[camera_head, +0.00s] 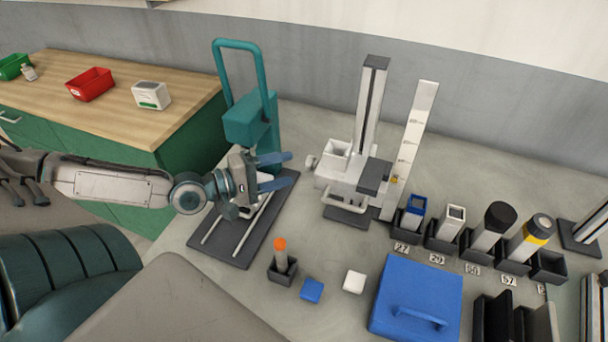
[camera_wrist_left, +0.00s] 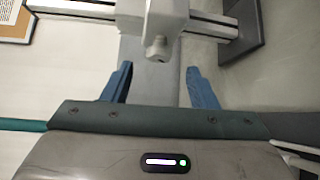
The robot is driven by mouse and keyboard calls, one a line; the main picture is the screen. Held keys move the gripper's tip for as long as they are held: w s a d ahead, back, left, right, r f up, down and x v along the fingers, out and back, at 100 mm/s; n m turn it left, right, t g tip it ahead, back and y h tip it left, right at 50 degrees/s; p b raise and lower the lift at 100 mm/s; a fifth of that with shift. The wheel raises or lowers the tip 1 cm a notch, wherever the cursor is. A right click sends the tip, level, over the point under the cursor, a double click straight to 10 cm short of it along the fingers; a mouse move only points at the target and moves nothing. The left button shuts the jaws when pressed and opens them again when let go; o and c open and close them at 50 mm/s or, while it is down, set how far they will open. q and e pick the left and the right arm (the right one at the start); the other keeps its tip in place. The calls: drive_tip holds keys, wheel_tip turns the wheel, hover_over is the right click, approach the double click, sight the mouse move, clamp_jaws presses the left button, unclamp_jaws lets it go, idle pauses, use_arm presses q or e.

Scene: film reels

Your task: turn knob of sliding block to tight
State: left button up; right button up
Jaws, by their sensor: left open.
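The sliding block (camera_head: 341,172) is a white block mounted on an upright grey column (camera_head: 371,100). Its small pale knob (camera_head: 311,161) sticks out on its left side. In the left wrist view the knob (camera_wrist_left: 158,48) points toward my gripper from the block (camera_wrist_left: 150,15). My left gripper (camera_head: 291,167) is open, its blue fingers pointing right at the knob, with a small gap between. In the left wrist view the fingertips (camera_wrist_left: 159,70) straddle the knob's line and nothing is between them. My right gripper is not in view.
A teal frame (camera_head: 250,115) stands just behind my gripper, and a dark base with rails (camera_head: 243,225) lies below it. A ruler (camera_head: 415,130) stands right of the column. An orange-topped cylinder (camera_head: 281,255), a blue lidded box (camera_head: 415,290) and several holders occupy the table.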

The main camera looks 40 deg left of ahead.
sight(306, 164)
use_arm(q)
drive_tip(key=shift+w+d+f, duration=0.1)
drive_tip(key=shift+w, duration=0.25)
drive_tip(key=shift+b+x, duration=0.7)
drive_tip(key=shift+x, duration=0.3)
drive_tip(key=p, duration=0.1)
drive_tip(key=w+p, duration=0.1)
drive_tip(key=shift+d+r+p, duration=0.1)
drive_tip(key=shift+r+p, duration=0.2)
drive_tip(key=shift+p, duration=0.1)
drive_tip(key=shift+w+d+p, duration=0.2)
drive_tip(key=shift+w+p, duration=0.05)
drive_tip(key=shift+p, duration=0.2)
drive_tip(key=shift+w+d+f+p, duration=0.25)
drive_tip(key=shift+w+d+p, duration=0.1)
drive_tip(key=shift+d+p, duration=0.2)
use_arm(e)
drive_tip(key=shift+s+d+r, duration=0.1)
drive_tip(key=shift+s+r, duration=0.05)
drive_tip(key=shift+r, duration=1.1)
